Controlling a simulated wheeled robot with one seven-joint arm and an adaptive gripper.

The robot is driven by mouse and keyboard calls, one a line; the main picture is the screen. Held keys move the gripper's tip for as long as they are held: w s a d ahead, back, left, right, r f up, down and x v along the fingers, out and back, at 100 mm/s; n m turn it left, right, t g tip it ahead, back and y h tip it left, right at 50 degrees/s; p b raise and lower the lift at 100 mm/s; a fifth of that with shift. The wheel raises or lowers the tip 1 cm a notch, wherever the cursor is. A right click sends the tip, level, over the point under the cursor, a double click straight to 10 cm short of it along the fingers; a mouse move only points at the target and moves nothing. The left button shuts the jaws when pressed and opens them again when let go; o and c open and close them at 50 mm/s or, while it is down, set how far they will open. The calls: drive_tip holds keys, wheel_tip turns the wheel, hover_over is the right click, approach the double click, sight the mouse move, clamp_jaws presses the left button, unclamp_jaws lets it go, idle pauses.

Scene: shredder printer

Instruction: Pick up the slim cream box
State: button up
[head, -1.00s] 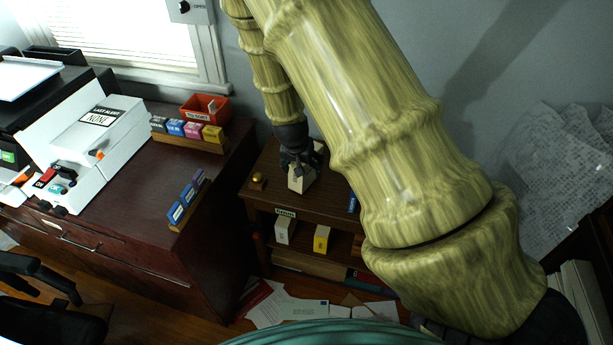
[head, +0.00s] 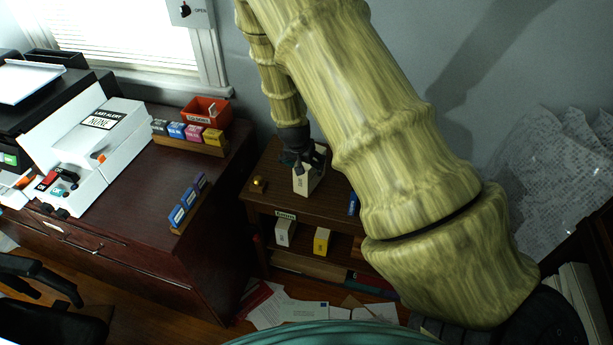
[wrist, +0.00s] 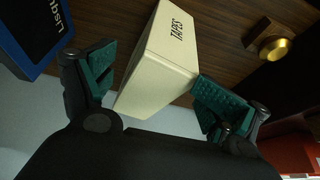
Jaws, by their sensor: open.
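A cream box labelled "TAPES" (wrist: 165,62) stands on top of the brown shelf unit; in the head view it (head: 302,184) shows just below my gripper (head: 306,157). In the wrist view my gripper (wrist: 155,92) is open, with one dark green finger on each side of this box. The right finger looks close to the box's side, and a wider gap shows on the left; I cannot tell whether either touches. Another cream box (head: 284,232) stands on the shelf below, beside a yellow box (head: 321,240).
A blue box (wrist: 38,30) stands left of my gripper in the wrist view. A brass knob or bell (wrist: 273,47) is to the right, with a red thing (wrist: 290,152) near the corner. The desk (head: 130,215) with a white machine (head: 85,145) is at left.

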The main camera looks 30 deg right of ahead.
drive_tip(key=shift+d+f+p, duration=0.45)
drive_tip(key=shift+d+f, duration=0.05)
drive_tip(key=shift+f, duration=0.15)
drive_tip(key=shift+p+x, duration=0.35)
drive_tip(key=shift+x, duration=0.6)
drive_tip(key=shift+d+f, duration=0.1)
drive_tip(key=shift+f, duration=0.4)
drive_tip(key=shift+s+f, duration=0.1)
drive_tip(key=shift+c, duration=0.2)
drive_tip(key=shift+f, duration=0.1)
drive_tip(key=c, duration=1)
drive_tip(key=shift+c, duration=0.5)
drive_tip(key=shift+r, duration=0.2)
